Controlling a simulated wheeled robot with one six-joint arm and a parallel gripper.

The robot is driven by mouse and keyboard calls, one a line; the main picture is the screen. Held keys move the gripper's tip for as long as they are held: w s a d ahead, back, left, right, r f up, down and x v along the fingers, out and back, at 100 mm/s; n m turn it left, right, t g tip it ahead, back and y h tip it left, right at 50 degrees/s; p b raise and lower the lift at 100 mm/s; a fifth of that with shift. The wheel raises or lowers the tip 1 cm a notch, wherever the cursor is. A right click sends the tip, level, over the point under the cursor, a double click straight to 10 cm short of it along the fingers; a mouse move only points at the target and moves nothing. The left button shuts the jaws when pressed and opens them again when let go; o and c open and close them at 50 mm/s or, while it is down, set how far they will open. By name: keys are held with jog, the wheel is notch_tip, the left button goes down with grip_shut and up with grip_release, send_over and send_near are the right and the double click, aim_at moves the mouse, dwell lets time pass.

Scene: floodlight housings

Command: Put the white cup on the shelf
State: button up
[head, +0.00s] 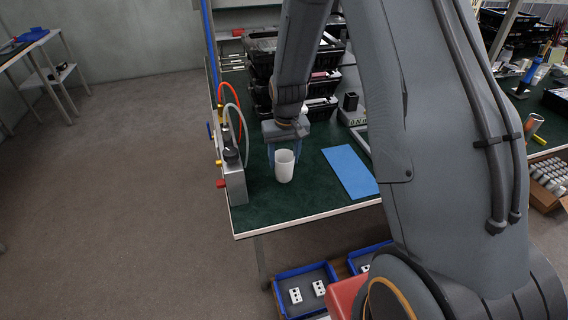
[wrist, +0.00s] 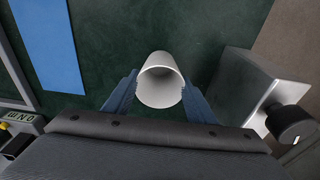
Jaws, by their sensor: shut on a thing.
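The white cup (head: 284,167) is upright on or just above the green worktop (head: 301,204), near its front left corner. I cannot tell whether its base touches the top. In the wrist view the white cup (wrist: 160,82) sits between the two blue fingers, its open mouth showing. My gripper (head: 283,158) comes down from above and is shut on the cup; in the wrist view my gripper (wrist: 159,92) has one finger against each side. No spot is clearly recognisable as the target shelf.
A grey metal unit (head: 233,172) with red and yellow knobs and hoses stands close left of the cup. A blue mat (head: 349,171) lies to the right. Black stacked bins (head: 262,62) stand behind. Blue trays (head: 306,286) are below the table's front edge.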

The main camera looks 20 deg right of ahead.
jog(key=shift+f+p, duration=0.3)
jog(key=shift+f, duration=1.1)
jog(key=shift+f, duration=0.2)
jog(key=o, duration=1)
jog(key=shift+o, duration=0.2)
jog(key=shift+r, duration=0.1)
